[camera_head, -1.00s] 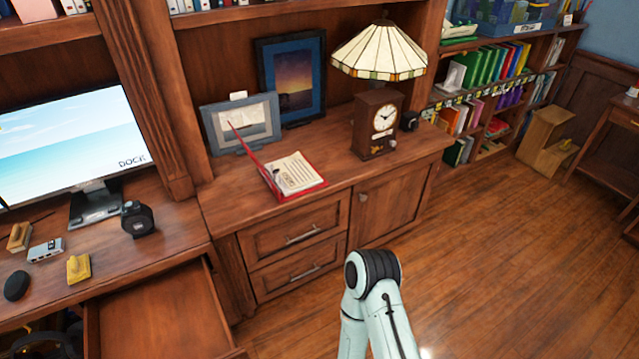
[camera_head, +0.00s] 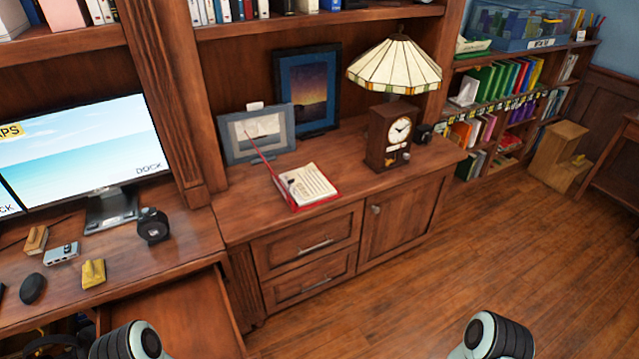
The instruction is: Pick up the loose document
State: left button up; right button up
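A loose document (camera_head: 308,184), a cream sheet with dark print, lies on a red folder or clipboard (camera_head: 318,203) on the wooden cabinet top. The folder's thin red cover stands tilted up at its left side. I cannot tell whether the document is one sheet or several. Parts of my two arms show at the bottom edge, one at left and one at right, well short of the cabinet. Neither gripper's fingers are in view.
Behind the document stand a grey picture frame (camera_head: 257,134) and a blue picture frame (camera_head: 307,88). A clock lamp (camera_head: 391,137) stands to the right. The floor (camera_head: 420,285) before the cabinet is clear.

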aim_at(310, 182)
jog(key=i+l+u, duration=0.1)
jog(key=u, duration=1.15)
jog(key=l+u, duration=0.4)
jog(key=l, duration=0.15)
jog(key=k+l+u, duration=0.1)
jog(key=l+u, duration=0.3)
jog(key=l, duration=0.1)
